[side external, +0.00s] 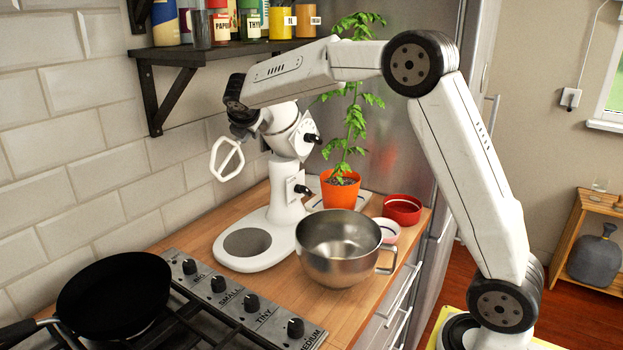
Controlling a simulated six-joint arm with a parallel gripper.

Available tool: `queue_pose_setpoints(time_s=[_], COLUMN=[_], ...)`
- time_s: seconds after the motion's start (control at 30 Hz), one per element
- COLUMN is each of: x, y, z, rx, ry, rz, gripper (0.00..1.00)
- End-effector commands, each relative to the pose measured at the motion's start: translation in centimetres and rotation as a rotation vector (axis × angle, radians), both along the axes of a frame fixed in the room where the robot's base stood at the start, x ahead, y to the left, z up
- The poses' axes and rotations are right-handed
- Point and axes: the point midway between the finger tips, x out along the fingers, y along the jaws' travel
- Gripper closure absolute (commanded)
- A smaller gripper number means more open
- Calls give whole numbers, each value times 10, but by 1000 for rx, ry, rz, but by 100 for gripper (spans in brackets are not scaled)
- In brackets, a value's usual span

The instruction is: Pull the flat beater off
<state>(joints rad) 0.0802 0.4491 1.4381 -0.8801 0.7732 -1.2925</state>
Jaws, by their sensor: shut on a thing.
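The white flat beater (227,160) hangs tilted at the left end of the stand mixer's head, in front of the tiled wall. My gripper (243,130) is at the beater's upper end and is shut on it. The fingertips are dark and small, so the exact grip is hard to see. The white stand mixer (286,200) stands on the counter, its head partly hidden behind my arm. I cannot tell whether the beater's shaft is still joined to the head. The mixer's base plate (228,262) has no bowl on it.
A steel bowl (338,262) stands on the wooden counter (350,312) right of the base. A black pan (112,298) sits on the stove. A spice shelf (225,48) hangs above.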

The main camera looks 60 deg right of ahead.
Motion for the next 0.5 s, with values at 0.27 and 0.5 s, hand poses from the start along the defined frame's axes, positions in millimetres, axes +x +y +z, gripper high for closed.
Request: queue_pose_setpoints(time_s=[0.27,0.5], x=[0,0], y=[3,4], z=[-2,-3], rx=[0,0], ry=[-1,-2], rz=[0,0], gripper=[100,100])
